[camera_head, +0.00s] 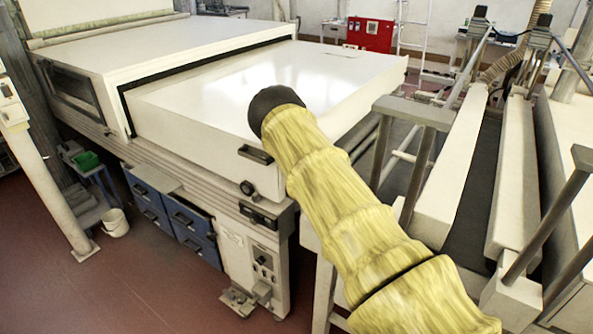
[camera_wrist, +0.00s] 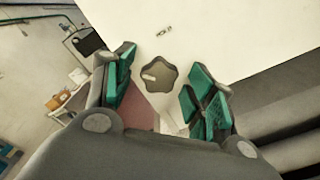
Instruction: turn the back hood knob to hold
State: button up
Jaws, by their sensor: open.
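In the wrist view a dark, lobed knob (camera_wrist: 159,76) sits on a pale panel (camera_wrist: 215,35). A light mark shows on the left part of its face. A small printed label (camera_wrist: 163,31) lies above it in the picture, too small to read surely. My gripper (camera_wrist: 160,80) is open, with its teal-padded fingers at the left and right of the knob in the picture. I cannot tell whether they touch it. In the head view my yellow-sleeved arm reaches over the white hood (camera_head: 190,115), and its far end hides the gripper and this knob.
The hood's near side has a black handle (camera_head: 255,154) and a small round dark knob (camera_head: 247,187). Metal posts and rails (camera_head: 410,150) stand close to the right of my arm. Blue drawers (camera_head: 170,215) are below. Red floor is open at the lower left.

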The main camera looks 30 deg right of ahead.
jog(key=shift+w, duration=0.15)
jog(key=c, duration=1)
jog(key=shift+f+b, duration=0.1)
jog(key=shift+b, duration=0.25)
jog(key=shift+m+b, duration=5.1)
jog(key=shift+m, duration=3.8)
